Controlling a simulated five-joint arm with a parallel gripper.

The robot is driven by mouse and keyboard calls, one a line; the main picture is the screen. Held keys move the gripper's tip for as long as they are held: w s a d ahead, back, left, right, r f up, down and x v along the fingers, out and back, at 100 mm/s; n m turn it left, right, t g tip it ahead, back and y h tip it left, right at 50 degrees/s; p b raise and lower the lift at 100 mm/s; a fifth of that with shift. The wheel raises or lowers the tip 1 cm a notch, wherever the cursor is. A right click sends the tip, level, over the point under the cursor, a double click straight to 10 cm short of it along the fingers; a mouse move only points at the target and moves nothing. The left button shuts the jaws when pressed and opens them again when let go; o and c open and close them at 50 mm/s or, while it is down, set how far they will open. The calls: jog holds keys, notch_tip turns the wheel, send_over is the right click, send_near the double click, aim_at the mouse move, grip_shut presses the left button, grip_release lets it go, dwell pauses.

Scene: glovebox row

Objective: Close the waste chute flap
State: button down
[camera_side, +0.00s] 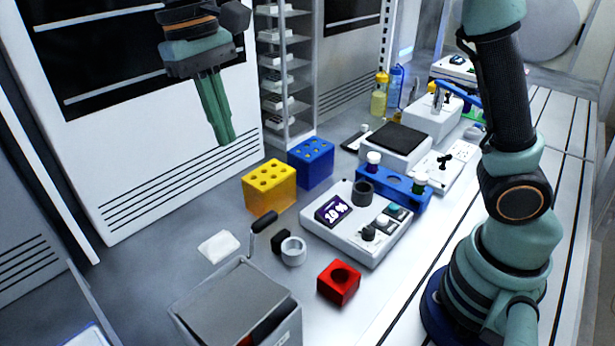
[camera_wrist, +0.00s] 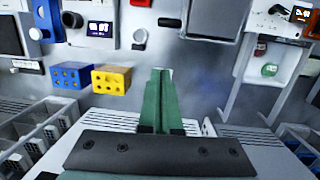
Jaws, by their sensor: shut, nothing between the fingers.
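A grey box at the bottom left of the side view, which looks like the waste chute (camera_side: 293,322), has a wide grey panel, likely its flap (camera_side: 232,298). A lever with a black grip (camera_side: 263,221) rises at its far edge. Some red shows low in the box, and the frame cuts its lower part; I cannot tell how far the flap stands open. In the wrist view, a dark panel (camera_wrist: 213,16) at the top looks like the same flap. My gripper (camera_side: 226,141) is shut and empty, high above the bench and apart from the chute. Its green fingers (camera_wrist: 160,73) point forward in the wrist view.
A yellow block (camera_side: 270,188) and blue block (camera_side: 311,163) stand near the back wall. A white device with a display (camera_side: 358,222), a grey ring (camera_side: 293,251) and a red block (camera_side: 339,283) are near the chute. A white pad (camera_side: 218,246) lies beside it.

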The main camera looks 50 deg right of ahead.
aim_at(264, 216)
jog(key=s+f, duration=0.5)
jog(key=f, duration=0.5)
jog(key=shift+r, duration=0.1)
jog(key=shift+s+t+y, duration=0.5)
jog(key=shift+s+t, duration=0.4)
jog(key=shift+s, duration=0.75)
